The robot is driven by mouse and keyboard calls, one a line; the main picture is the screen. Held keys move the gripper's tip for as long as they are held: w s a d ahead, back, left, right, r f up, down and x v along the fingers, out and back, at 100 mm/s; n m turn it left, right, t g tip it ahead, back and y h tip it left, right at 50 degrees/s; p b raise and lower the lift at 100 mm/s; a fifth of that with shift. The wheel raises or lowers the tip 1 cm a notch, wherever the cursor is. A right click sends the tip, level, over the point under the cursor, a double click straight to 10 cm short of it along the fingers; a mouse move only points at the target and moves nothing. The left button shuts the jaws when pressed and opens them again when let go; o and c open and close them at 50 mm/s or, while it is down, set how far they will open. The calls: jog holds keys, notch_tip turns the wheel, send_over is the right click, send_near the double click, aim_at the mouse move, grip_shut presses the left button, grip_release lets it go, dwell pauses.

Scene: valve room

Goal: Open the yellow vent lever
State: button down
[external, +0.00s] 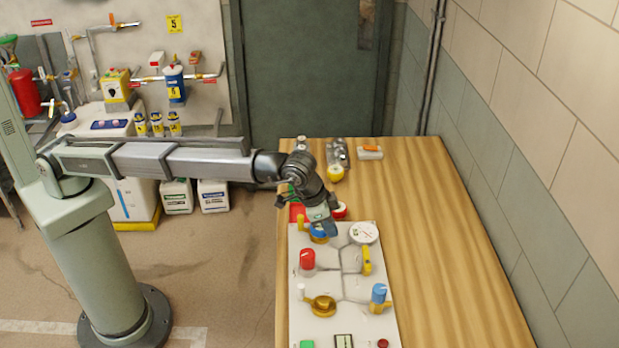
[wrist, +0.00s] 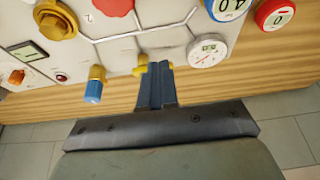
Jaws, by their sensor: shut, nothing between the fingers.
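The yellow vent lever (external: 366,261) is on the right side of the white valve panel (external: 329,285), below the round gauge (external: 363,232). In the external view it lies lengthwise along the picture. My gripper (external: 330,230) is over the far part of the panel, to the left of the gauge. In the wrist view my gripper (wrist: 157,70) is shut, its dark fingers together and empty.
The panel carries a red knob (external: 307,259), a blue-capped yellow valve (external: 379,298), a brass wheel (external: 323,305) and a blue knob (external: 319,233) by my gripper. A red round dial (external: 340,210) is just beyond. The wooden table (external: 450,260) is clear to the right.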

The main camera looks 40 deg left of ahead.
aim_at(367, 258)
jog(key=x, duration=0.6)
jog(key=shift+f, duration=0.15)
jog(key=shift+w+d+f, duration=0.15)
jog(key=shift+w+d, duration=0.7)
jog(key=shift+d, duration=0.05)
jog(key=shift+w+d, duration=0.55)
jog(key=shift+w, duration=0.1)
